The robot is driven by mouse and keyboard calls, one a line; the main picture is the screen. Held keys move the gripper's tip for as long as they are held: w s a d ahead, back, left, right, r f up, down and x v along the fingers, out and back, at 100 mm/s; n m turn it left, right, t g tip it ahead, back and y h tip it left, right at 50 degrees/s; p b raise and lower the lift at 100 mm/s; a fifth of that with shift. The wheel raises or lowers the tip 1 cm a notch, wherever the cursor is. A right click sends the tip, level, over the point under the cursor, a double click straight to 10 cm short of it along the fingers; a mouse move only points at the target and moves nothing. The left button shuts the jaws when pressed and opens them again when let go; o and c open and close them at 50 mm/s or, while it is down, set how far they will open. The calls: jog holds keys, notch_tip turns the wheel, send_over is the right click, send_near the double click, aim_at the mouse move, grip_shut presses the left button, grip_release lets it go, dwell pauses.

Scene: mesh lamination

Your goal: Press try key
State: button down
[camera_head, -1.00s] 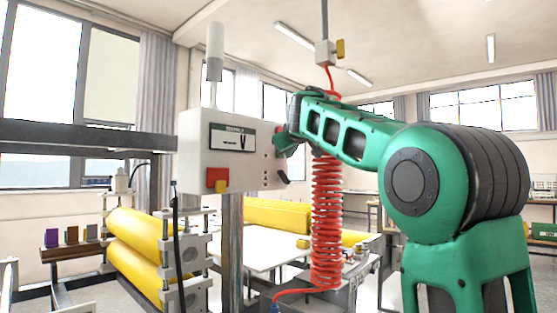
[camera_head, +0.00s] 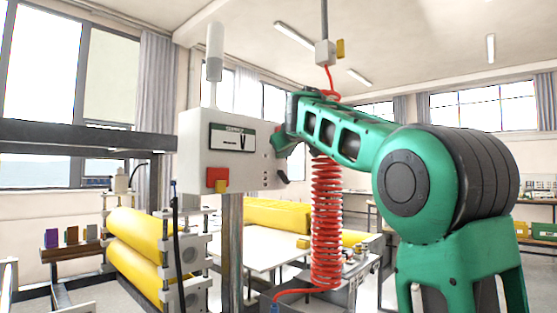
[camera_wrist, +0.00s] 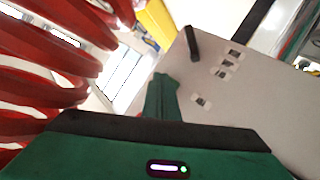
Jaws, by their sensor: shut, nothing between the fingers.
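The grey control box (camera_head: 222,150) stands on a post in the head view, with a display screen (camera_head: 232,138) and a red switch (camera_head: 217,176) on its front. In the wrist view its side panel (camera_wrist: 270,120) carries several small dark keys (camera_wrist: 227,63) with labels too small to read, and a dark handle (camera_wrist: 192,43). My gripper (camera_wrist: 162,84) is shut and empty, its green fingers pointing toward the panel beside the lower key (camera_wrist: 201,100). In the head view my gripper (camera_head: 279,143) is at the box's right side. I cannot tell whether it touches the panel.
A red coiled hose (camera_head: 326,220) hangs close beside my arm and fills the left of the wrist view. Yellow rollers (camera_head: 140,245) stand at the lower left. A white table (camera_head: 262,250) lies behind the post.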

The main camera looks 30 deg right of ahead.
jog(key=shift+w+a, duration=0.2)
jog(key=shift+w, duration=0.35)
dwell(0.5)
jog(key=shift+s, duration=0.15)
dwell(0.3)
jog(key=shift+s+d, duration=0.35)
jog(key=shift+s, duration=0.4)
jog(key=shift+s+d, duration=0.3)
jog(key=shift+s, duration=0.5)
jog(key=shift+s+d, duration=0.25)
jog(key=shift+s, duration=0.55)
jog(key=shift+s+d, duration=0.3)
jog(key=shift+s, duration=0.5)
